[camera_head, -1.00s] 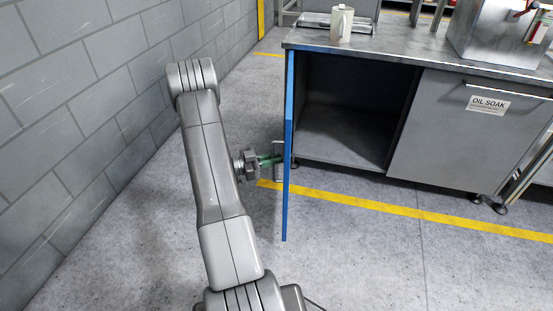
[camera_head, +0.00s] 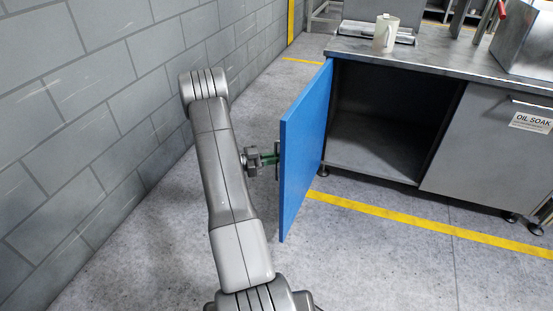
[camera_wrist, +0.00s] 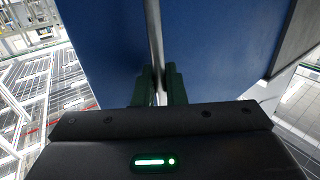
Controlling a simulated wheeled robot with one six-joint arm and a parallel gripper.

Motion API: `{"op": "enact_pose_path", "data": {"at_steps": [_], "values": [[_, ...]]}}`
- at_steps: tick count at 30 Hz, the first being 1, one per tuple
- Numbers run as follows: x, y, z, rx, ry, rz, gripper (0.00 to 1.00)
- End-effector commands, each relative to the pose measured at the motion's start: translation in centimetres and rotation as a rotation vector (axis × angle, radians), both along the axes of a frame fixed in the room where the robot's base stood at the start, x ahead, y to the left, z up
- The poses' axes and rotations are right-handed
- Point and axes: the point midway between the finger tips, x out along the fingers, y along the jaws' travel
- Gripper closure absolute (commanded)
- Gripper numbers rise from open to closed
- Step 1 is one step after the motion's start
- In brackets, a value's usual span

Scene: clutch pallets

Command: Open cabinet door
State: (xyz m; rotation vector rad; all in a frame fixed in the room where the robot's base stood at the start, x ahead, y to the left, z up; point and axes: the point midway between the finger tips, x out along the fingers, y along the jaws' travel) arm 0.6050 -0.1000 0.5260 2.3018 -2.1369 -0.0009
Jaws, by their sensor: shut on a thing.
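The blue cabinet door (camera_head: 303,150) stands wide open on the left side of the grey cabinet (camera_head: 470,145). It is swung out toward me, and the dark empty inside (camera_head: 385,140) shows to its right. My gripper (camera_head: 270,159) is at the left face of the door, shut on the door handle (camera_head: 278,160), which is mostly hidden in the head view. In the wrist view the green fingers (camera_wrist: 158,86) close around the upright metal handle bar (camera_wrist: 155,40), with the blue door panel (camera_wrist: 220,40) behind it.
A block wall (camera_head: 90,110) rises on the left, beyond my arm. The right cabinet door, labelled OIL SOAK (camera_head: 531,121), is closed. The floor before the cabinet is clear.

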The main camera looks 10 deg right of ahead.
Motion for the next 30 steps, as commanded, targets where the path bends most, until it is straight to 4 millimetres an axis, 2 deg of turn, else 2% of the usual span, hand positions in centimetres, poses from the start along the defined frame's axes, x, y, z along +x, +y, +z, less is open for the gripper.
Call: {"op": "enact_pose_path", "data": {"at_steps": [2, 3, 5, 13, 17, 20, 30], "values": [[-0.1, 0.0, -0.1, 0.001, 0.001, 0.000, 1.00], [0.0, 0.0, -0.1, 0.001, 0.001, 0.000, 0.87], [0.0, 0.0, 0.0, 0.001, 0.001, 0.000, 0.76], [0.0, 0.0, 0.0, 0.001, 0.000, 0.001, 0.76], [0.0, 0.8, 0.1, 0.001, 0.000, 0.003, 0.76], [-0.1, 2.3, 0.1, 0.001, 0.000, 0.004, 0.76], [-0.7, 9.9, 0.1, 0.001, 0.000, 0.005, 0.76]]}}
